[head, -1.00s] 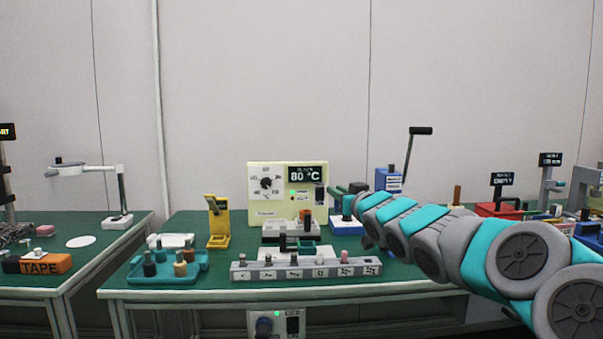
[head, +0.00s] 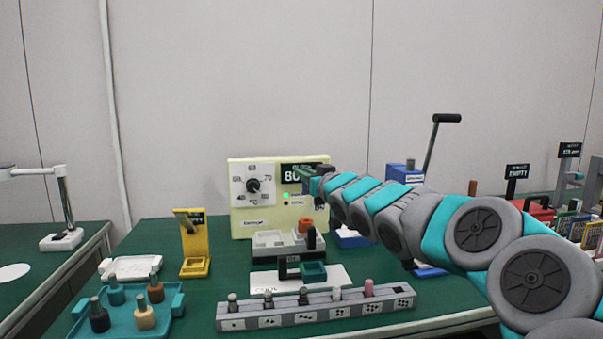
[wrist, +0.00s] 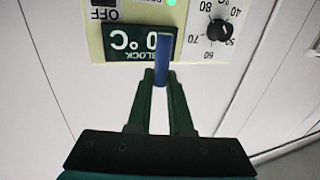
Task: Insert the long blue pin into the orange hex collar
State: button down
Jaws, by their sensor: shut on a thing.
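My gripper (wrist: 161,82) is shut on the long blue pin (wrist: 163,57), which sticks out past the fingertips in the wrist view. Behind the pin is the dark display of the heater unit. In the head view my gripper (head: 311,182) is in front of that unit, and I cannot make out the pin there. A small orange piece (head: 305,225), which looks like the hex collar, sits below my gripper at the right of a grey block; a dark peg partly hides it. Its hole is not visible.
The cream heater unit (head: 254,213) stands at the back of the green bench. A grey rack (head: 245,322) of several pegs lies at the front. A teal tray (head: 107,274) and a yellow stand (head: 194,262) are at left. A blue box with a lever (head: 406,172) is behind my arm.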

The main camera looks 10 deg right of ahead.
jog(key=shift+s, duration=0.2)
jog(key=shift+f+b, duration=2.3)
jog(key=shift+f, duration=0.65)
jog(key=shift+r+p, duration=0.1)
jog(key=shift+p, duration=0.55)
jog(key=shift+f+b, duration=0.95)
jog(key=shift+f, duration=0.65)
jog(key=c, duration=0.7)
grip_release()
jog(key=shift+c, duration=0.2)
jog(key=shift+s+d, duration=0.1)
jog(key=shift+s, duration=0.05)
jog(key=v, duration=0.7)
jog(key=shift+s+b, duration=0.3)
jog(key=shift+b, duration=0.1)
